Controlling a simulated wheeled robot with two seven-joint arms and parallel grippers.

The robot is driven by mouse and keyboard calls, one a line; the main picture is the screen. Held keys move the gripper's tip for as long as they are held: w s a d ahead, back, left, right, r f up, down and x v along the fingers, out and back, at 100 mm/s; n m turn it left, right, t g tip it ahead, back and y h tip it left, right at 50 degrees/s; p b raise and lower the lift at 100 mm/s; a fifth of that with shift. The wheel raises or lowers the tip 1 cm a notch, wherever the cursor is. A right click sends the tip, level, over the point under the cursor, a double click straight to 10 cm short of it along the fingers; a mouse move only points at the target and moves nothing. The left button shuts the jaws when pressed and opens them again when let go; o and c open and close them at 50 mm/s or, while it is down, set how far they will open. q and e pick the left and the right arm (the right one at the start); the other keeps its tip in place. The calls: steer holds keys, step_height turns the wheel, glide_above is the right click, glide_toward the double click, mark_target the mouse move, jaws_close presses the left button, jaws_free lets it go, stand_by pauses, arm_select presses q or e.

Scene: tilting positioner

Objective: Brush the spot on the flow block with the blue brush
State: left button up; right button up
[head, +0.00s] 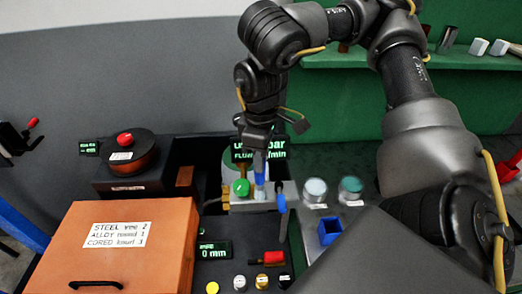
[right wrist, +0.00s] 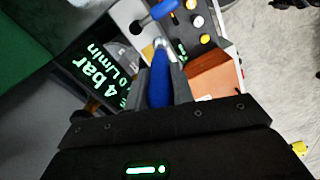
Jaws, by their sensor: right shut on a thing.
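My right gripper (head: 258,150) points down over the flow block and is shut on the blue brush (head: 259,163). The brush hangs upright, its pale lower end at the grey flow block (head: 291,190); I cannot tell whether it touches. In the right wrist view the blue brush handle (right wrist: 159,88) sits between the fingers, with a silvery collar beyond it. A green knob (head: 241,187) is on the block, left of the brush. The spot cannot be made out. My left gripper is not in view.
A blue-handled lever (head: 281,204) stands just right of the brush. A display (head: 258,148) is behind the gripper. Two capped round jars (head: 315,188) stand to the right, with a blue open box (head: 329,231) in front. An orange case (head: 120,250) fills the front left.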

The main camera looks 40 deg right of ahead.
steer(key=shift+f, duration=0.1)
steer(key=shift+w+d, duration=0.1)
steer(key=shift+w, duration=0.05)
steer(key=shift+w+d+p, duration=0.45)
steer(key=shift+w+d, duration=0.1)
steer(key=shift+w, duration=0.25)
steer(key=shift+w+d+p, duration=0.4)
steer(key=shift+w+d, duration=0.2)
steer(key=shift+w, duration=0.1)
